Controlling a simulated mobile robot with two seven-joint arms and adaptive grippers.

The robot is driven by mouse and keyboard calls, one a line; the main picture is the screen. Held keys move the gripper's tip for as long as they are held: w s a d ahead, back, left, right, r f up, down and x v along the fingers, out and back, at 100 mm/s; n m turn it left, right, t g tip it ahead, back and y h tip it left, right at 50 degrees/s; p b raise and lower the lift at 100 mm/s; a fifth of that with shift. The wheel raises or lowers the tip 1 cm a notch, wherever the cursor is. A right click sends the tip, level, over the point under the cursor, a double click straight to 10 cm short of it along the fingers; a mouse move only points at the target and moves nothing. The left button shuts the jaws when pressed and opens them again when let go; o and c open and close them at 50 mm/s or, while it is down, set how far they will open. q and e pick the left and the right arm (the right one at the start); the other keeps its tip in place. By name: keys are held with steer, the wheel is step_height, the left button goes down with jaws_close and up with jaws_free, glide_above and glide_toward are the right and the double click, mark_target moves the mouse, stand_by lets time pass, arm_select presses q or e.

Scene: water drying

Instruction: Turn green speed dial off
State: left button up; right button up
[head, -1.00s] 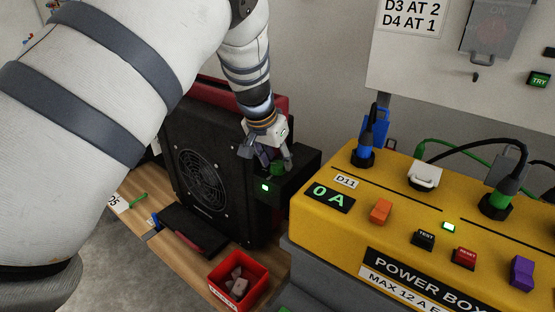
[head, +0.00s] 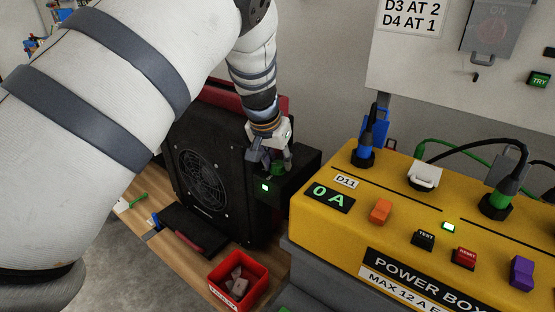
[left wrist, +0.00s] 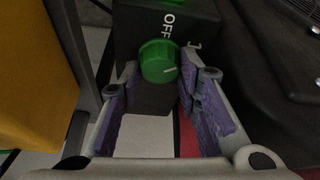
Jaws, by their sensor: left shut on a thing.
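The green speed dial (head: 277,168) is on the black control box at the upper right of the black fan unit (head: 203,180). My left gripper (head: 270,162) reaches down onto it with its fingers at either side. In the left wrist view the dial (left wrist: 156,58) lies between the fingertips of my left gripper (left wrist: 160,80), which is shut on it. The dial's white mark points toward the right of that view, while the "OFF" label (left wrist: 169,19) stands above the dial. A small green light (head: 265,187) is lit on the box. My right gripper is not in view.
A yellow power box (head: 330,225) stands close on the right, its display (head: 328,197) reading 0 A, with plugs, cables and buttons on top. A red bin (head: 238,283) with grey pieces sits in front of the fan unit. A grey wall is behind.

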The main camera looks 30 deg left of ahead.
arm_select(q)
steer(key=n+y, duration=0.1)
steer(key=n, duration=0.1)
steer(key=shift+f+n, duration=0.15)
steer(key=shift+n, duration=0.15)
steer(key=n+g+b, duration=0.1)
steer(key=n, duration=0.1)
steer(key=shift+n+y, duration=0.4)
steer(key=shift+d+f+n+g+y+b, duration=0.1)
steer(key=shift+n+g+y+b, duration=0.25)
steer(key=shift+n, duration=0.85)
steer(key=shift+n+g+y+b, duration=0.35)
steer(key=shift+n, duration=1.05)
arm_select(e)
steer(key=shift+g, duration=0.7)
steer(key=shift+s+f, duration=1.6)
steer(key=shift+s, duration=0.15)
arm_select(q)
steer(key=shift+r, duration=0.2)
steer(key=o, duration=0.9)
steer(key=shift+c, duration=0.2)
steer(key=shift+w, duration=0.1)
